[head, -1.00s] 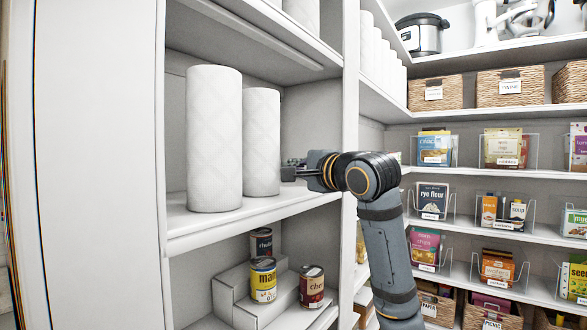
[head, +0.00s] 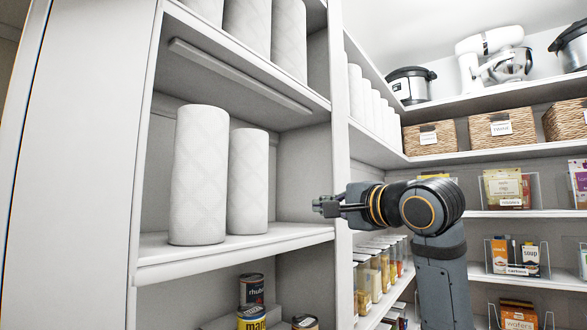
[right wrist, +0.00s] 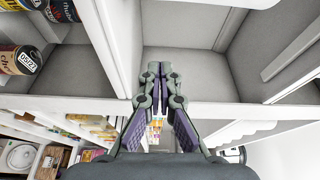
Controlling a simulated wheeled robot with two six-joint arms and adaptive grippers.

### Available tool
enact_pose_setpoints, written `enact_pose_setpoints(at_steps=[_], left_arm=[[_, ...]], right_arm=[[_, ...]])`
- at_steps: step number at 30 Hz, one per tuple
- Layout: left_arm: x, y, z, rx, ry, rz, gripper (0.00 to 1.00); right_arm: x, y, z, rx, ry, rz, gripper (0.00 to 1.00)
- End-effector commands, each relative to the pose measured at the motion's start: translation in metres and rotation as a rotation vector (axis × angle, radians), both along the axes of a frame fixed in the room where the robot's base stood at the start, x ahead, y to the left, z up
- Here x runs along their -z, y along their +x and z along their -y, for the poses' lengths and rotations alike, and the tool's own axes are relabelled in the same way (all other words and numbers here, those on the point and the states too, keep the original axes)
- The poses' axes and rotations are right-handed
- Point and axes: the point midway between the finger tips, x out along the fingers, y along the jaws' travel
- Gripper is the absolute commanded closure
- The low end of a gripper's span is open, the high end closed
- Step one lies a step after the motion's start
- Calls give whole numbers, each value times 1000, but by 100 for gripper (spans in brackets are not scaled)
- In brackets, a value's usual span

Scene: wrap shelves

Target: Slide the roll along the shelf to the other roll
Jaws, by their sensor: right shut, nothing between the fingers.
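Two white quilted paper rolls stand upright on the middle shelf (head: 285,238) in the head view. The taller roll (head: 199,175) is at left and the smaller roll (head: 248,182) is just right of it. Their edges meet in the picture; I cannot tell whether they touch. My right gripper (head: 322,207) is shut and empty. It is right of the smaller roll, clear of it, by the shelf's right upright. In the right wrist view its closed fingers (right wrist: 154,78) show against the shelves, and no roll is visible there. My left gripper is not in view.
The upright (head: 341,110) bounds the shelf on the right. More white rolls (head: 247,28) stand on the shelf above. Cans (head: 251,290) stand on the shelf below. The shelf is bare right of the smaller roll. Baskets (head: 432,137) and food packets line the right-hand shelves.

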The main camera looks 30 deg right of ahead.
Motion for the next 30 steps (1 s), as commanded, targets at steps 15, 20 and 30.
enact_pose_setpoints(at_steps=[15, 20, 30], left_arm=[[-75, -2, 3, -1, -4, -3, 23], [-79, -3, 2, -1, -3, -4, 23], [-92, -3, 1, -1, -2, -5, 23]], right_arm=[[-179, -14, -46, -148, -1324, 5, 100], [-192, -20, -59, -186, -1520, 12, 100], [-195, 1, -63, -194, -1545, 11, 100]])
